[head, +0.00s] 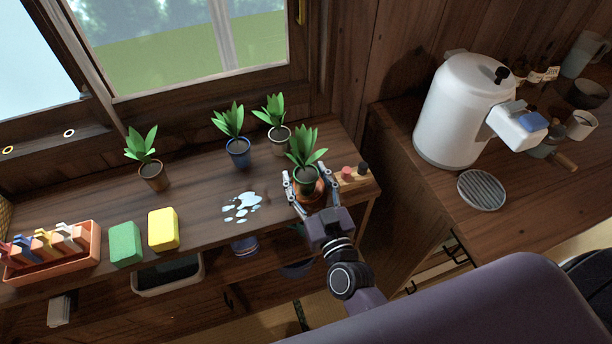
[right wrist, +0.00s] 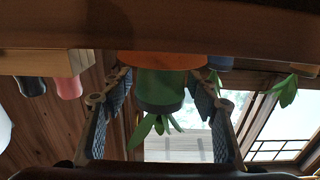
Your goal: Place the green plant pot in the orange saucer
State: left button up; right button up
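The green plant pot (head: 306,181), with a leafy plant, is near the right end of the wooden shelf. It stands upright in the orange saucer (head: 313,200), which shows under it. My right gripper (head: 311,180) has its fingers spread on either side of the pot. In the right wrist view, which is upside down, the green pot (right wrist: 160,88) is between the two fingers with a gap on each side. The orange saucer (right wrist: 160,60) covers the pot's base there. My left gripper is not in view.
A water puddle (head: 241,207) lies left of my gripper. A small wooden block with red and dark pegs (head: 354,181) is close on the right. Yellow (head: 163,229) and green (head: 125,243) sponges are left.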

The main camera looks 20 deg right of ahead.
jog(key=shift+r, duration=0.25)
jog(key=shift+s+f, duration=0.15)
jog(key=shift+s, duration=0.15)
jog(key=s+b, duration=0.1)
jog(key=s, duration=1)
jog(key=shift+s+d, duration=0.2)
